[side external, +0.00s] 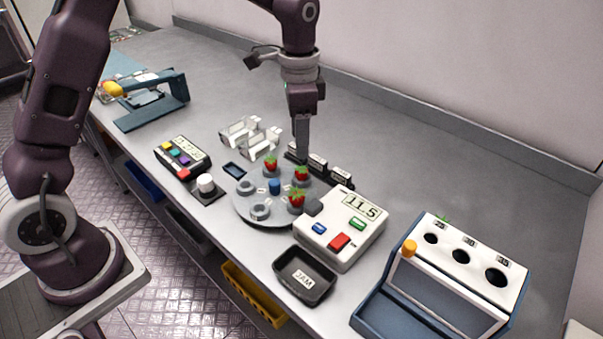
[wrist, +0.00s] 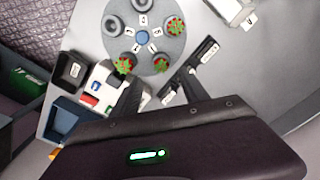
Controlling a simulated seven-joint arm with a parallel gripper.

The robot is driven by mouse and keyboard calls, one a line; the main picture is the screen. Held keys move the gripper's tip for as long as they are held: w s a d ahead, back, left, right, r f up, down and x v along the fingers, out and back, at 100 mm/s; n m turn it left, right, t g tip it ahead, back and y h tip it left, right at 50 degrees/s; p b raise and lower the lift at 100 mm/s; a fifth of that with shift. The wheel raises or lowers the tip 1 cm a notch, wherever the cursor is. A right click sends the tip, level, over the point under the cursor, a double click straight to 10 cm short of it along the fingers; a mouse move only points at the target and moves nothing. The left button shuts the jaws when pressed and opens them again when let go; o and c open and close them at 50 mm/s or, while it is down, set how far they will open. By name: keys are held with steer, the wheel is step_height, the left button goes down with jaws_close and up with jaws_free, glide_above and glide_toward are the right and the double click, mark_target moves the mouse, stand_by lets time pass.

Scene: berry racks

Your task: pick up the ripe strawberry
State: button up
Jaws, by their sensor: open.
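Three red strawberries with green tops sit on a round grey turntable (side external: 244,211). One strawberry (side external: 270,163) is at the back, one (side external: 301,174) at the right and one (side external: 297,198) at the front right. The wrist view also shows three, at the upper right (wrist: 174,26), lower right (wrist: 160,64) and lower left (wrist: 124,65). All look red; I cannot tell which one is ripe. My gripper (side external: 302,152) is open and empty, pointing down just behind and above the right strawberry. In the wrist view its dark fingers (wrist: 162,92) show below the turntable.
A white scale (side external: 350,250) reading 11.5 and a black JAM tray (side external: 304,278) stand at front right. A sorter box with holes (side external: 470,235) is farther right. Small black label blocks (side external: 341,176) lie behind the turntable. White racks (side external: 265,143) stand behind left. The back right table is clear.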

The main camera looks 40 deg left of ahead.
mark_target(301, 169)
steer(key=f, duration=0.8)
steer(key=shift+w+a, duration=0.1)
steer(key=shift+w, duration=0.15)
steer(key=c, duration=0.7)
